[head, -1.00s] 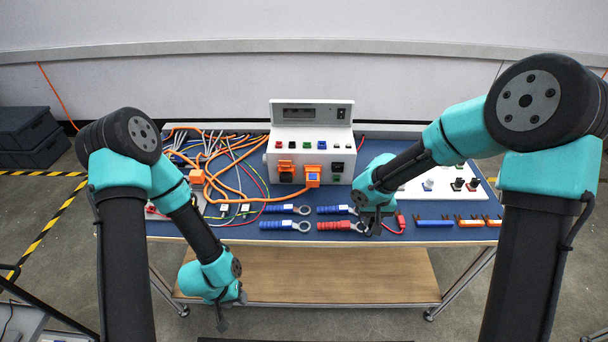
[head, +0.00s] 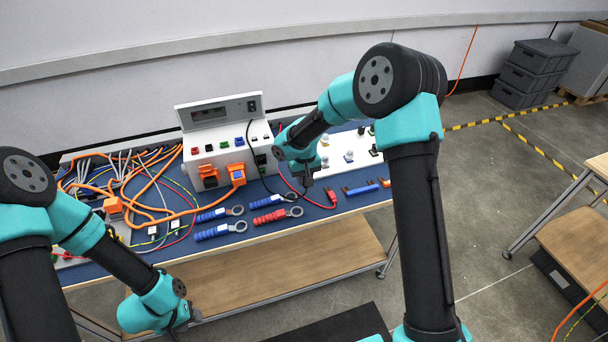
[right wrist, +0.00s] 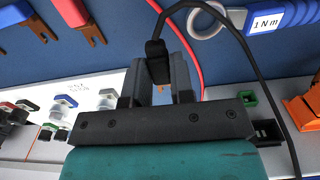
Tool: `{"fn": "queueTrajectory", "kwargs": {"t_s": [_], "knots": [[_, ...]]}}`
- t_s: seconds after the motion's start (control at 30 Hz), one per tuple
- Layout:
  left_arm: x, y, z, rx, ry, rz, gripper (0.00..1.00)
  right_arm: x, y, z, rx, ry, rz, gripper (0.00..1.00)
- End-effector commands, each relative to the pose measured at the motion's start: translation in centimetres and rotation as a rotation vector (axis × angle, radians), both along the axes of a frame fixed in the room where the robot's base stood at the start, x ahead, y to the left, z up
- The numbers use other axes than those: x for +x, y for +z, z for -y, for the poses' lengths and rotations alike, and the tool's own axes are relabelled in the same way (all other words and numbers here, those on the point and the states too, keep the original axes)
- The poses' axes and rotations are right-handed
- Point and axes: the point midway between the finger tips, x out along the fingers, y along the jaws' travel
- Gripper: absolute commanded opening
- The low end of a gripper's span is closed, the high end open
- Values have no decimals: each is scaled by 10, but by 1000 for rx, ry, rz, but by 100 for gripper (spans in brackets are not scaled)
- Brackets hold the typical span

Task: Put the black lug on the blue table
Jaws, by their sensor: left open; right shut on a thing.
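The black lug (right wrist: 157,62) sits between the two fingers of my right gripper (right wrist: 160,80) in the right wrist view, with a black cable running from it. A small copper-coloured tip shows between the fingers. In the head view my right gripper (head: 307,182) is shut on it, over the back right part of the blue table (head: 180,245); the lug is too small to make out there. In the wrist view the table top (right wrist: 130,50) lies behind the lug; I cannot tell the gap. My left gripper (head: 182,324) is open and empty, low in front of the table.
Blue wrenches (head: 220,232) and a red wrench (head: 270,217) lie near the front edge. A white instrument box (head: 215,140) with orange plugs stands behind. Tangled orange cables (head: 140,185) fill the left. A red plug (head: 331,196) and a white panel (head: 348,150) are at right.

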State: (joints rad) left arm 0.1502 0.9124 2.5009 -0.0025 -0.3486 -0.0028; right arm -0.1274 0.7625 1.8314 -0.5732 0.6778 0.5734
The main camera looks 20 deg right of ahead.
Motion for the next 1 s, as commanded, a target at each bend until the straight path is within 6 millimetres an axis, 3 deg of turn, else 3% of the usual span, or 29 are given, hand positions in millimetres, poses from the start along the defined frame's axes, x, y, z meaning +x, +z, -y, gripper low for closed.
{"fn": "queueTrajectory", "kwargs": {"t_s": [0.1, 0.3, 0.8, 1.0], "knots": [[0, 0, 0, 0, 0, 0, 43, 21, -3, 7, 0, -3, 1, 0], [0, 0, 0, 0, 0, 0, 43, 44, -4, 14, 0, -2, 2, 0], [0, 0, 0, 0, 0, 0, 43, 54, -6, 18, 0, -1, 1, 0], [0, 0, 0, 0, 0, 0, 43, 53, -35, 17, -1, 0, -2, 0]]}}
